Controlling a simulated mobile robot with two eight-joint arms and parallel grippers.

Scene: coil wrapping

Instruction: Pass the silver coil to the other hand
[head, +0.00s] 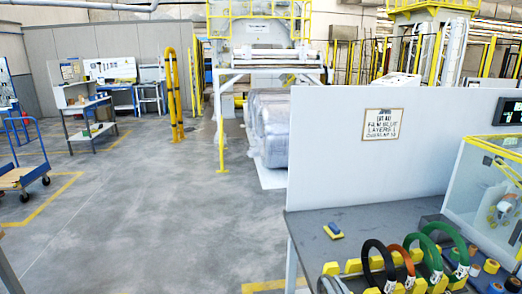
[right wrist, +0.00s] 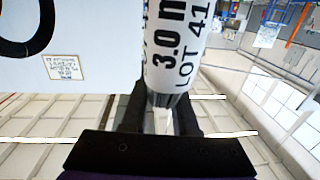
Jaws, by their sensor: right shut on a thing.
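In the right wrist view my right gripper (right wrist: 160,108) is shut on a grey, ridged piece, taken as the silver coil (right wrist: 164,99). A white label (right wrist: 175,45) on it reads "3.0 m" and "LOT 41". Only this short stretch shows; the rest of the coil is hidden or out of frame. In the head view a small dark and white piece (head: 334,285) shows at the bottom edge, left of the rack; I cannot tell what part it is. My left gripper is in neither view.
A yellow rack (head: 355,266) on the grey bench (head: 310,235) holds black (head: 367,262), orange and green coils. A white panel (head: 400,165) with a sign backs the bench. A clear box (head: 485,190) stands right. Open floor lies left.

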